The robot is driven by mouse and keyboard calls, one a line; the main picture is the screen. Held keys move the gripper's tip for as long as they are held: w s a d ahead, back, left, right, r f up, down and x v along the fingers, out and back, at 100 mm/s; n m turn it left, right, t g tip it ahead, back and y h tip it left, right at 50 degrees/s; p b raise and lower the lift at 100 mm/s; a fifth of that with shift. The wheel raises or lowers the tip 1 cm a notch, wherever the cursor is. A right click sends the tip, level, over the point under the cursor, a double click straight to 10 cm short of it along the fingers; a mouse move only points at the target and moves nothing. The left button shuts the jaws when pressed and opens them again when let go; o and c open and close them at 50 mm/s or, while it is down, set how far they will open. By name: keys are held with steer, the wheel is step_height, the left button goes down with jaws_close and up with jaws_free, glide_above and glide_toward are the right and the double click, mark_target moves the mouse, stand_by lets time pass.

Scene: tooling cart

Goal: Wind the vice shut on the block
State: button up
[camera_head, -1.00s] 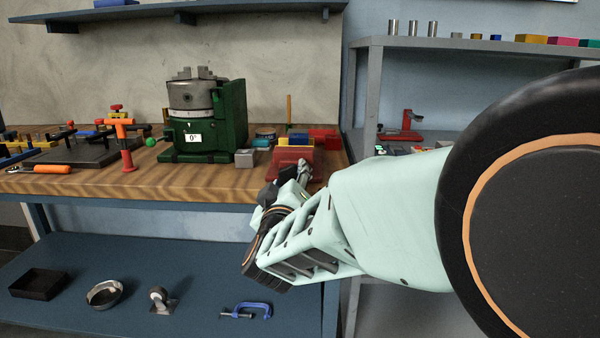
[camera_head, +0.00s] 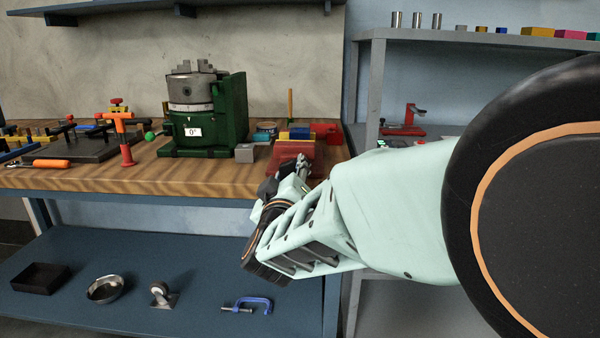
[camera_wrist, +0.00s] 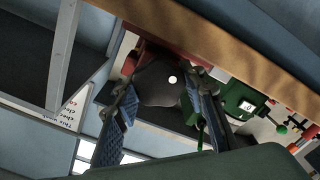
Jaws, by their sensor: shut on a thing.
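The red vice (camera_head: 294,152) sits at the front right edge of the wooden bench. A yellow piece (camera_head: 283,136) and a blue piece (camera_head: 299,133) show at its top; I cannot tell which is the block or how tightly the jaws sit. My gripper (camera_head: 298,176) is at the vice's front, shut on a part of it. In the wrist view, my fingers (camera_wrist: 160,88) stand on either side of a dark rounded part (camera_wrist: 165,80) with a white dot, apparently the vice's handle end. The red vice body (camera_wrist: 148,58) shows behind it. The handle is mostly hidden in the head view.
A grey block (camera_head: 245,153) and a green rotary table with a chuck (camera_head: 205,115) stand left of the vice. An orange T-handle tool (camera_head: 122,135) is farther left. A grey shelf unit (camera_head: 375,90) stands right. A lower shelf (camera_head: 200,270) lies under the bench.

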steer(key=shift+m, duration=0.3)
steer(key=m, duration=0.3)
steer(key=shift+d+m, duration=0.1)
steer(key=shift+m, duration=0.2)
steer(key=m, duration=0.4)
steer(key=shift+m, duration=0.3)
steer(key=m, duration=0.4)
steer(key=shift+f, duration=0.1)
steer(key=shift+f+m, duration=0.1)
steer(key=shift+m, duration=2)
steer(key=o, duration=0.9)
steer(key=shift+s, duration=0.1)
steer(key=shift+d, duration=0.1)
